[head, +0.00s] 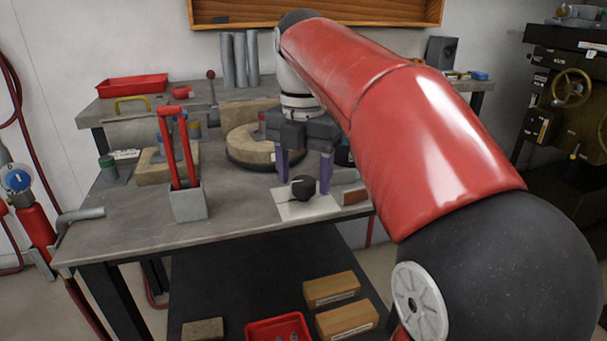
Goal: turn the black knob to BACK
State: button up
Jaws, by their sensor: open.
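The black knob (303,187) sits on a pale plate (305,209) near the front right of the workbench. A thin dark pointer or line runs from the knob toward the left. Any lettering on the plate is too small to read. My gripper (304,183) is above and around the knob, with its two purple fingers spread wide, one to the left and one to the right. The fingers look apart from the knob, and the gap between them is empty above it. I cannot tell how far their tips are from the plate.
A grey holder (188,205) with red-handled tools stands left of the plate. A round turntable with a tan block (248,148) is behind my gripper. A brown block (355,196) lies right of the plate.

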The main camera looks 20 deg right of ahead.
jog(key=shift+f, duration=0.3)
jog(key=c, duration=1)
